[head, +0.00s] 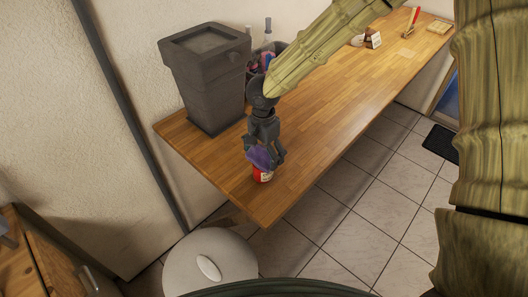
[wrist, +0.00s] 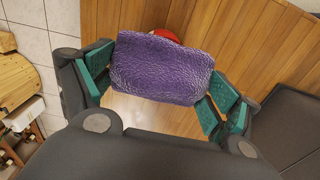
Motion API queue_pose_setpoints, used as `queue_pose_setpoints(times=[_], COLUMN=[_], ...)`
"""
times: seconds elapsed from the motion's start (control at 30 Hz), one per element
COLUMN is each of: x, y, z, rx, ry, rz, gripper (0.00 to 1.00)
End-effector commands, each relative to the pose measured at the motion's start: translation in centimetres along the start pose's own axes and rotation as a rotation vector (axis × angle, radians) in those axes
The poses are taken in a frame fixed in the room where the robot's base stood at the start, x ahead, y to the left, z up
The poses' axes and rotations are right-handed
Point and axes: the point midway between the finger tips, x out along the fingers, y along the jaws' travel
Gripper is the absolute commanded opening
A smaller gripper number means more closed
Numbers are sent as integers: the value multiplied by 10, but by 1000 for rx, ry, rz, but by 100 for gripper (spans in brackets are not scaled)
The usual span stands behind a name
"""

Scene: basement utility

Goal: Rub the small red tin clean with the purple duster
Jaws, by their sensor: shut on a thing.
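The purple duster (head: 258,157) is held between the fingers of my gripper (head: 264,150). In the wrist view the duster (wrist: 165,70) spans between the green-padded fingers of my gripper (wrist: 155,90), which are shut on it. The small red tin (head: 263,174) stands on the wooden table near its front edge, right under the duster. In the wrist view only a red sliver of the tin (wrist: 165,35) shows past the duster's upper edge; the duster hides the rest. The duster looks to be at the tin's top, but I cannot tell for certain whether they touch.
A dark grey bin (head: 205,85) stands on the wooden table (head: 330,125) behind my gripper, with a dark container of bottles (head: 268,58) beside it. Small items, including a red-handled brush (head: 412,22), lie at the far end. The table's middle is clear.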

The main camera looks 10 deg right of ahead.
Motion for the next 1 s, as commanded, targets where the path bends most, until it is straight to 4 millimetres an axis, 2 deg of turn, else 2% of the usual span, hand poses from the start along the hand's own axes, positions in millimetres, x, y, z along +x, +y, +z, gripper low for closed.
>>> queue_pose_setpoints(times=[1.0], x=[8], y=[0], z=[0], rx=[1], ry=[0], rz=[0], gripper=[70])
